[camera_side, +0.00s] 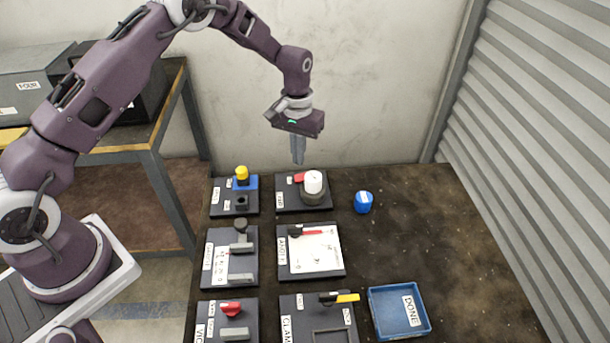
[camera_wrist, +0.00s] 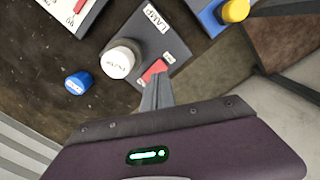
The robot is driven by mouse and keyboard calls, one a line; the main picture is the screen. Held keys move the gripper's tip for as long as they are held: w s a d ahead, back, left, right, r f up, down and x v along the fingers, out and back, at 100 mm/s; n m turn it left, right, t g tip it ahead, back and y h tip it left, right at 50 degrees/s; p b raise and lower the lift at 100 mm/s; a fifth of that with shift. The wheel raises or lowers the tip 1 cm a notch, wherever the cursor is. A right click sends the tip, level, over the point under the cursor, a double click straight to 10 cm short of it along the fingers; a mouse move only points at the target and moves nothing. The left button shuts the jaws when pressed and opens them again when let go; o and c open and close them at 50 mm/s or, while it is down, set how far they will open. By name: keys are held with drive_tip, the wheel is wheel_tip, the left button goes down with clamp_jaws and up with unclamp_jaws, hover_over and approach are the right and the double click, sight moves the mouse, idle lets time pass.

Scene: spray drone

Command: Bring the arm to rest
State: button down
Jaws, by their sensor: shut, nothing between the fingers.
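My gripper (camera_side: 298,160) hangs in the air, pointing down, above the far edge of the dark table. Its fingers are shut and hold nothing. In the wrist view the closed fingertips (camera_wrist: 157,80) appear over the board labelled LAMP, close to its red switch in the picture. That board (camera_side: 290,201) carries a white cylinder (camera_side: 313,182) on a dark round base and a red switch (camera_side: 299,177). The white cylinder also shows in the wrist view (camera_wrist: 118,62). I cannot tell the exact height of the fingers above the board.
A blue cap (camera_side: 363,202) stands on the bare table right of the lamp board. A board with a yellow-topped part (camera_side: 242,174) is to the left. Several other boards lie nearer, beside a blue DONE tray (camera_side: 375,312). A corrugated wall (camera_side: 550,130) rises at the right.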

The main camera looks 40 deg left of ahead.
drive_tip(key=shift+r, duration=1)
drive_tip(key=s+r+m+t, duration=0.1)
drive_tip(key=s+r, duration=0.4)
drive_tip(key=r, duration=0.5)
drive_tip(key=s+r+t, duration=0.1)
drive_tip(key=s+r, duration=0.4)
drive_tip(key=r, duration=0.5)
drive_tip(key=s+d+r+m+t, duration=0.1)
drive_tip(key=s+r, duration=0.2)
drive_tip(key=s, duration=0.3)
drive_tip(key=s+r+t, duration=0.1)
drive_tip(key=s+r, duration=0.3)
drive_tip(key=s, duration=0.1)
drive_tip(key=s+f+m+t, duration=0.1)
drive_tip(key=s+f, duration=0.1)
drive_tip(key=s, duration=1.1)
drive_tip(key=shift+s+d+t, duration=0.2)
drive_tip(key=shift+s+t, duration=0.1)
drive_tip(key=shift+s, duration=0.1)
